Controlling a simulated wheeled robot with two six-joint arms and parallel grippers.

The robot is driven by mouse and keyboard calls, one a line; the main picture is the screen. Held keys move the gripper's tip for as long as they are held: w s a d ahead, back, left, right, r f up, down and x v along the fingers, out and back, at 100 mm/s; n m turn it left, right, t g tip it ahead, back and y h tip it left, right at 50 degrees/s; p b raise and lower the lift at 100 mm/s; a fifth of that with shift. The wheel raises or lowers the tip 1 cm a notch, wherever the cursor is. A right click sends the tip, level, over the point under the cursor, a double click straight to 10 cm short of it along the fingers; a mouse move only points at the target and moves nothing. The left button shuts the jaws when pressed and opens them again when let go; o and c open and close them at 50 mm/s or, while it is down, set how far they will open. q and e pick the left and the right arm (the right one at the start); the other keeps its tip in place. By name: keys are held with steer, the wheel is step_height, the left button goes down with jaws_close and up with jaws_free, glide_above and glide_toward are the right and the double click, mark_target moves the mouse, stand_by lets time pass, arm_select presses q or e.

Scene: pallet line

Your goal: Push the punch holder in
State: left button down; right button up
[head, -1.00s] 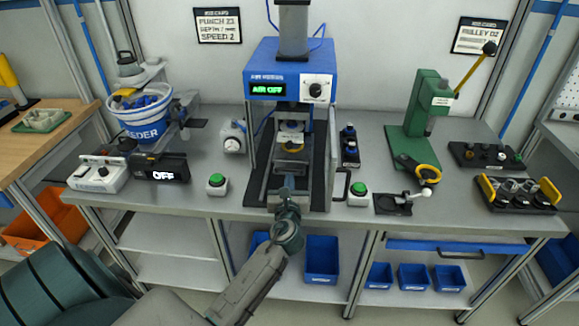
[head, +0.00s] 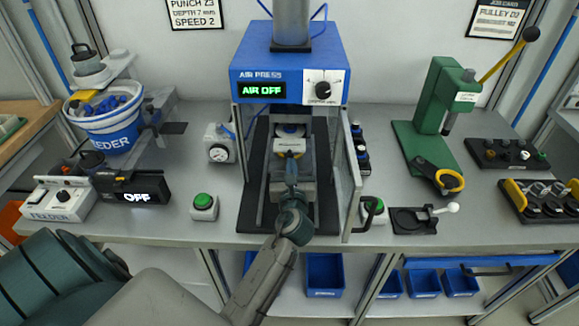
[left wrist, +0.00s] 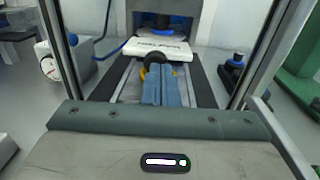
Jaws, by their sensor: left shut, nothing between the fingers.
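The punch holder (head: 289,146) is a pale block with a label on its front edge, inside the open blue air press (head: 290,68). It also shows in the left wrist view (left wrist: 162,49), with a dark and yellow rounded part (left wrist: 154,71) at its near side. My left gripper (head: 291,166) reaches in through the press front, in line with the holder. In the left wrist view its blue fingers (left wrist: 164,74) are together and empty, close to the holder's near side. I cannot tell whether they touch it. My right gripper is not in view.
The press's clear door (head: 347,190) stands open on the right, close to my left arm. The press display reads AIR OFF. Green buttons (head: 204,201) (head: 373,205) stand either side. A gauge (head: 218,145) is left of the press; a green hand press (head: 428,130) is right.

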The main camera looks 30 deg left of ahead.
mark_target(292, 155)
arm_select(q)
steer(key=shift+s+d+r, duration=0.1)
steer(key=shift+r, duration=0.1)
steer(key=p+x, duration=0.1)
steer(key=x, duration=0.3)
steer(key=shift+d+r, duration=0.1)
steer(key=shift+d, duration=0.05)
steer(key=shift+w, duration=0.2)
steer(key=shift+s+r, duration=0.1)
steer(key=shift+r, duration=0.05)
